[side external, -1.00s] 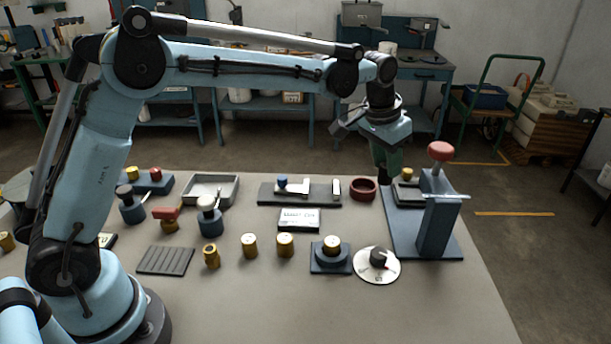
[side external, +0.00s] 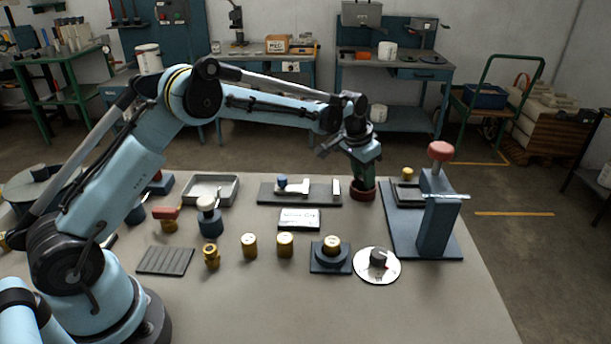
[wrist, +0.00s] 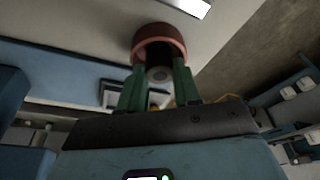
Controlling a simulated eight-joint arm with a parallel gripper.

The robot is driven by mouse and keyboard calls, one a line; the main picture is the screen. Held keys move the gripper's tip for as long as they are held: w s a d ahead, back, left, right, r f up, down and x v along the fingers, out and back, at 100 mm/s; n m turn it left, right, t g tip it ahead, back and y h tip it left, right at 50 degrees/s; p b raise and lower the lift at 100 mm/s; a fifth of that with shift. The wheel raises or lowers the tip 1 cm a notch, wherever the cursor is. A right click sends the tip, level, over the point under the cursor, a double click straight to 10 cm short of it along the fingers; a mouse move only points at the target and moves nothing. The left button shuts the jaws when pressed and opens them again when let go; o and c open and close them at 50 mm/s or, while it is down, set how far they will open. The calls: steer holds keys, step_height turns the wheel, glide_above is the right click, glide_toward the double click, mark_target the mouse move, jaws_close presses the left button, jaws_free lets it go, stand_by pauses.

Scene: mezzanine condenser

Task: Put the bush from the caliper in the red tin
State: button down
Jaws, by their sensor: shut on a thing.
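The red tin (side external: 363,192) is an open round cup toward the back right of the table. It also shows as a dark red ring in the wrist view (wrist: 158,38). My gripper (side external: 362,180) points down at the tin, its green fingertips hidden by or just above the rim. In the wrist view my gripper (wrist: 158,80) is shut on a small grey round piece, the bush (wrist: 158,73), which shows within the outline of the tin. I cannot tell whether it touches the tin's floor. The caliper (side external: 318,199), a dark plate with a blue-knobbed slider and pale jaws, has an empty gap.
A blue press (side external: 438,225) with a red knob stands close right of the tin. A white dial (side external: 376,266), a blue socket block (side external: 331,267) and brass cylinders (side external: 249,246) stand in front. A grey tray (side external: 211,205) lies left. The front of the table is clear.

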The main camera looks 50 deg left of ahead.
steer(key=shift+f, duration=0.15)
steer(key=c, duration=1.1)
jaws_free()
steer(key=shift+f, duration=0.1)
steer(key=d+v, duration=0.1)
steer(key=v, duration=1.1)
steer(key=s+r+n+t, duration=0.15)
steer(key=s+r, duration=0.35)
steer(key=s, duration=0.8)
steer(key=s+f, duration=0.2)
steer(key=s, duration=0.2)
steer(key=s+f+t, duration=0.1)
steer(key=s, duration=0.4)
steer(key=s+f+n+t, duration=0.1)
steer(key=s+f, duration=0.1)
steer(key=s, duration=0.2)
steer(key=shift+s+a+f+t+y, duration=0.15)
steer(key=shift+a+f+t+y, duration=0.1)
steer(key=shift+f+y, duration=0.05)
